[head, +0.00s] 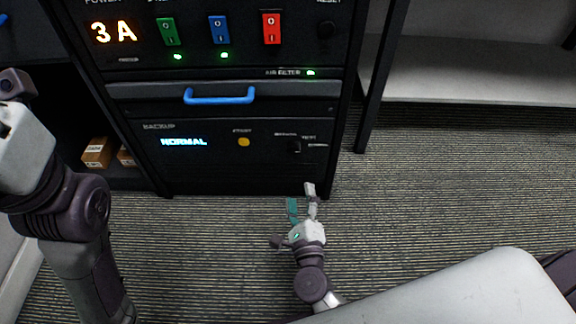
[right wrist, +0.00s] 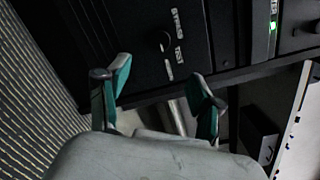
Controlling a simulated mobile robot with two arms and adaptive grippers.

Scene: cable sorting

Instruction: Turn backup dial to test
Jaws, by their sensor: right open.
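The backup panel (head: 225,170) is the lowest black front of the rack, and its display (head: 184,142) reads NORMAL. Its small dark dial (head: 296,147) sits at the right of the panel, with small labels beside it. In the right wrist view the dial (right wrist: 161,41) shows as a dark knob near a white mark. My right gripper (head: 301,198) is open and empty, below and in front of the panel. In the right wrist view its teal-padded fingers (right wrist: 160,82) are spread apart, not touching the dial. My left arm is at the left edge, its gripper (head: 14,88) only partly visible.
A blue drawer handle (head: 219,98) sticks out above the panel. Higher up are green (head: 168,32), blue (head: 219,30) and red (head: 271,28) switches. Small boxes (head: 97,153) lie on a low shelf at left. The carpet in front of the rack is clear.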

